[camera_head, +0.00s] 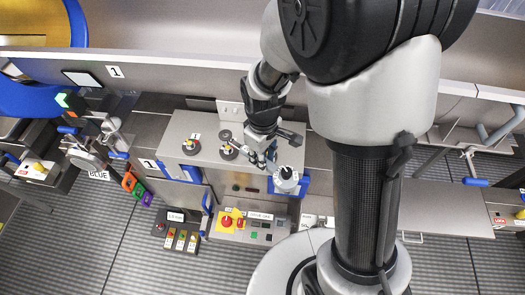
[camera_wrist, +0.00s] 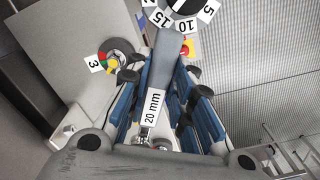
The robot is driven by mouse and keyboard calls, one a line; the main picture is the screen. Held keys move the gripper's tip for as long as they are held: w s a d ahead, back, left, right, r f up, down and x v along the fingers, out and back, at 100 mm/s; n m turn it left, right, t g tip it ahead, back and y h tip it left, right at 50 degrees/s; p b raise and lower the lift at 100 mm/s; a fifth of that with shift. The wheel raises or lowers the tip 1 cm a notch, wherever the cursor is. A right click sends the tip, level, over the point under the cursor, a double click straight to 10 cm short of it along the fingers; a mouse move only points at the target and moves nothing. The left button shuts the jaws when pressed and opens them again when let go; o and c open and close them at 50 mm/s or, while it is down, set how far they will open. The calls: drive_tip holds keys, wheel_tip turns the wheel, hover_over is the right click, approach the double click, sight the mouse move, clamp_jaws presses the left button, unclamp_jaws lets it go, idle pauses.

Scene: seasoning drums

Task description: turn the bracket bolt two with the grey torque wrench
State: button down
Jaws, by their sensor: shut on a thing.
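The grey torque wrench (camera_wrist: 163,68) lies between my gripper's blue-padded fingers in the wrist view, with a "20 mm" label on it. My gripper (camera_head: 264,160) is shut on it. In the head view the wrench is largely hidden by the gripper. The bolt marked 1 (camera_head: 191,147) is farther left. The bolt marked 3 (camera_wrist: 119,56) shows left of the wrench in the wrist view. Whether the wrench touches a bolt cannot be told.
A round dial (camera_head: 286,179) stands right of the gripper; its numbers 5, 10 and 15 (camera_wrist: 182,12) show in the wrist view. A control panel with a red button (camera_head: 227,221) is in front. A blue drum (camera_head: 40,95) stands far left.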

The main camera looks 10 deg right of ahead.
drive_tip(key=shift+w+f+b, duration=0.15)
drive_tip(key=shift+f+b, duration=0.15)
drive_tip(key=shift+f, duration=0.3)
drive_tip(key=shift+f+b, duration=2.05)
drive_tip(key=shift+f, duration=0.6)
drive_tip(key=s+a+m, duration=0.3)
drive_tip(key=a+m, duration=0.4)
drive_tip(key=a, duration=0.1)
drive_tip(key=shift+a+r, duration=0.15)
drive_tip(key=shift+a, duration=0.25)
drive_tip(key=shift+s+r, duration=0.1)
wheel_tip(320, 180, up, 6)
drive_tip(key=p, duration=0.4)
drive_tip(key=shift+p, duration=0.4)
drive_tip(key=shift+s, duration=0.1)
